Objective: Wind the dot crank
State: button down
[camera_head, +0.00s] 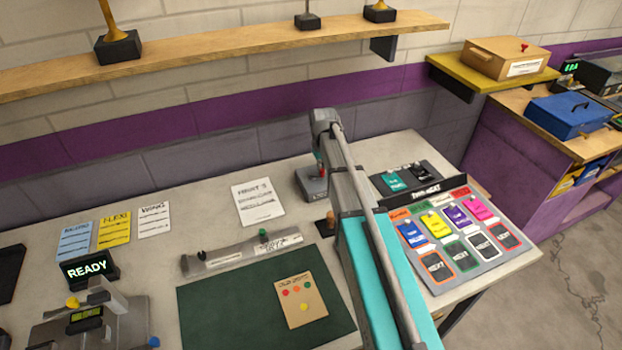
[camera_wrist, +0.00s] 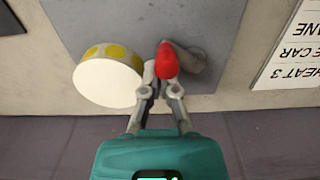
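In the wrist view, the crank has a red knob (camera_wrist: 166,60) on a grey arm (camera_wrist: 190,62), set on a grey base plate (camera_wrist: 110,18). A white drum with yellow dots (camera_wrist: 108,82) is left of the knob. My gripper (camera_wrist: 160,82) is at the knob's lower end, with its fingertips close together. The left fingertip is beside the knob and the knob partly covers the right one. I cannot tell whether they clamp it. In the head view, the grey crank base (camera_head: 312,186) is at the back of the bench, partly behind my arm.
A white paper (camera_head: 258,202) lies left of the crank. A grey bar device (camera_head: 240,256), a green mat (camera_head: 215,310) and a READY display (camera_head: 88,268) are farther left and nearer. A card panel (camera_head: 470,275) is on the right. A shelf (camera_head: 220,48) runs above the bench.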

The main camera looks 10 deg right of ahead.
aim_at(319, 183)
jog(key=shift+s, duration=0.2)
dwell(0.3)
jog(key=shift+s, duration=0.4)
jog(key=shift+s, duration=0.2)
jog(key=shift+s+a, duration=0.2)
jog(key=shift+s, duration=0.25)
dwell(0.4)
jog(key=shift+s+a, duration=0.5)
jog(key=shift+a, duration=0.3)
dwell(0.6)
jog(key=shift+w+d, duration=0.2)
jog(key=shift+d, duration=0.1)
dwell(0.4)
dwell(0.4)
